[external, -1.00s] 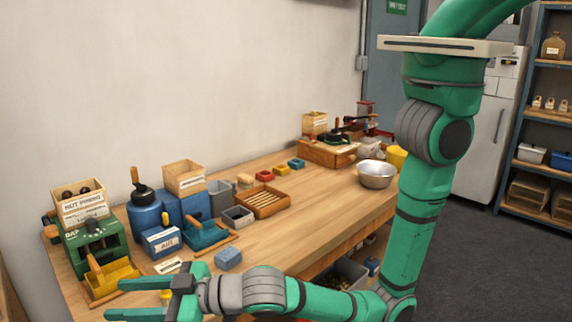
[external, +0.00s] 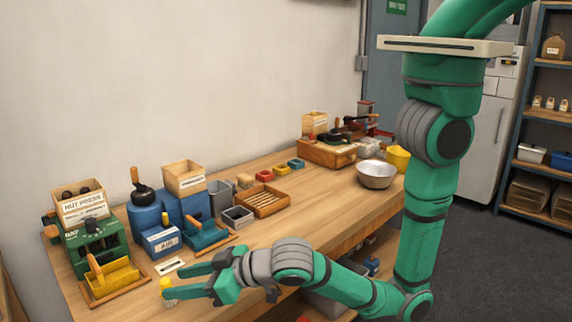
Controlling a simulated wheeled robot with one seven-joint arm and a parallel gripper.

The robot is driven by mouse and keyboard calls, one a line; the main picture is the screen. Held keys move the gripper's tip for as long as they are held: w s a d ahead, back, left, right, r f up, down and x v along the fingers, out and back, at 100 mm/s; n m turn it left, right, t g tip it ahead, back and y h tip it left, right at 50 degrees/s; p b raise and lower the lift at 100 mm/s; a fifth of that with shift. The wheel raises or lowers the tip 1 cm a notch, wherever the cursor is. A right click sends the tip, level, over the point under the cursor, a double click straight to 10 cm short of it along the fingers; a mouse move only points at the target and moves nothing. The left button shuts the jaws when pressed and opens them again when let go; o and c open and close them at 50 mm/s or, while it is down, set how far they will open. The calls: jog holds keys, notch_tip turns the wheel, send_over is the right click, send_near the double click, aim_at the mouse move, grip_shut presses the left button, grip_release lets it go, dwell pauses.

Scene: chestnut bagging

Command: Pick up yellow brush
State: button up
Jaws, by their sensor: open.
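A small yellow item with a pale lower part (external: 167,292) stands near the table's front edge, at the left end of my gripper. It may be the yellow brush; it is too small to tell. My gripper (external: 178,281) is open, its green fingers pointing left. A larger yellow piece with an orange handle (external: 113,277) sits on a wooden base at the far left, apart from my gripper.
The wooden table (external: 300,235) is clear in the middle. A green nut press (external: 95,245), a blue box (external: 162,241) and a teal piece on a board (external: 207,234) stand behind my gripper. A metal bowl (external: 376,176) is farther right.

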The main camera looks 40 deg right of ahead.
aim_at(156, 299)
jog(key=x, duration=0.9)
jog(key=shift+s, duration=0.1)
jog(key=shift+c, duration=0.6)
jog(key=shift+f, duration=0.1)
grip_shut()
